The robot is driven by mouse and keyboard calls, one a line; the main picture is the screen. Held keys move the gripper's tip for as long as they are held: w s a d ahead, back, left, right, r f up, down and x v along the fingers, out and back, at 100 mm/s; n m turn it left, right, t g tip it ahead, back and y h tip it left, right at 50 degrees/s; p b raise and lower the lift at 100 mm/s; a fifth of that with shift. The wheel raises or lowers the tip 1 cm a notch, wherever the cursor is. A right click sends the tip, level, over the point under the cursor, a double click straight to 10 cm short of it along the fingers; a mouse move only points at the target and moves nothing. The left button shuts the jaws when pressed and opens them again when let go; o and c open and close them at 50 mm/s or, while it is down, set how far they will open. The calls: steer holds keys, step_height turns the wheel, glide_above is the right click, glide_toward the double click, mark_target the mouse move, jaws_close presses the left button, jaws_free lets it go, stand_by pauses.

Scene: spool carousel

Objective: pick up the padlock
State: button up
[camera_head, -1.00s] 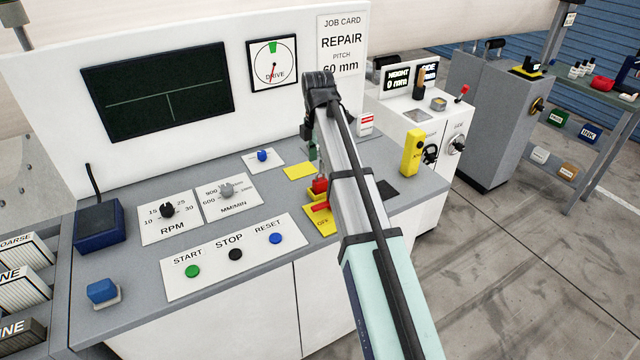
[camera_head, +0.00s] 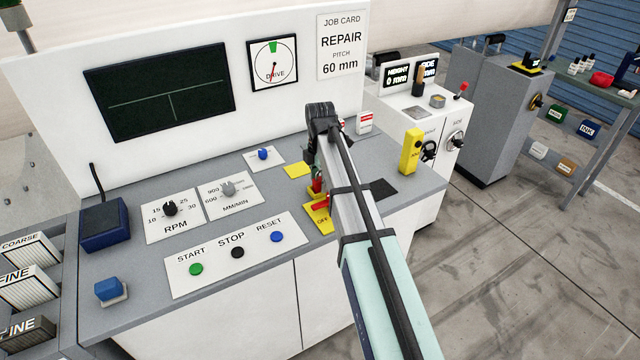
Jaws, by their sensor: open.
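A small red block (camera_head: 316,185), which looks like the padlock, sits by the red handle of the yellow OFF switch plate (camera_head: 317,222) on the console top. My arm hides part of it, and its shackle cannot be made out. My gripper (camera_head: 316,160) is at the far end of my arm, pointing down above and just behind the red block. It is open. Its fingertips are mostly hidden, so I cannot tell whether they touch the block.
A START/STOP/RESET panel (camera_head: 236,252) lies left of the switch. A yellow plate (camera_head: 297,170) and a dark pad (camera_head: 379,190) flank my arm. A yellow post (camera_head: 411,151) stands at the right. The upright screen panel (camera_head: 215,40) rises behind.

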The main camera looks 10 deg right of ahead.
jaws_close()
steer(key=shift+r, duration=0.1)
